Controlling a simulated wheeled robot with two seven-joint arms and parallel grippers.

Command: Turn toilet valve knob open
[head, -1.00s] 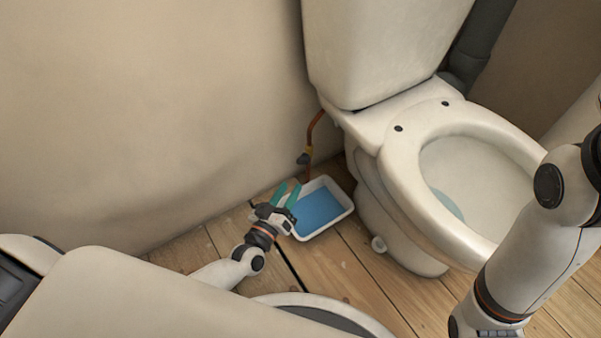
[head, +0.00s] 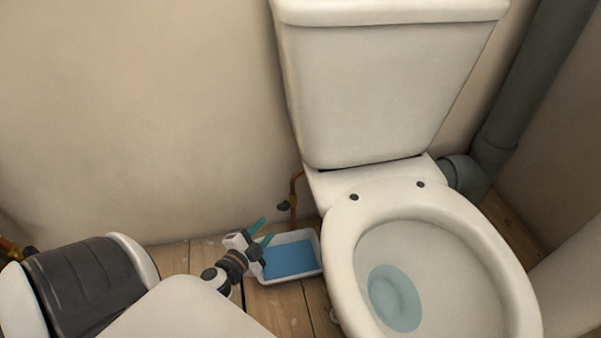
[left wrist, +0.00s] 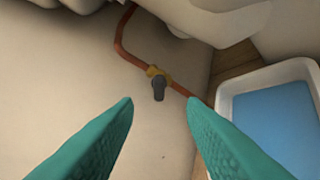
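The toilet valve knob (head: 283,206) is small and dark, on a brass fitting in a copper pipe (head: 296,184) that runs down beside the toilet (head: 385,90). In the left wrist view the dark knob (left wrist: 159,88) hangs from the brass body (left wrist: 157,72), ahead of and between my fingertips. My left gripper (head: 264,231) has teal fingers; it is open and empty, apart from the knob and low to its left. The left wrist view shows both fingers (left wrist: 159,102) spread wide. My right gripper is not in view.
A white tray (head: 318,251) with blue liquid stands on the wooden floor (head: 290,306) under the valve, close to my left gripper. The wall (head: 140,110) is behind the pipe. A grey waste pipe (head: 535,85) is at the right.

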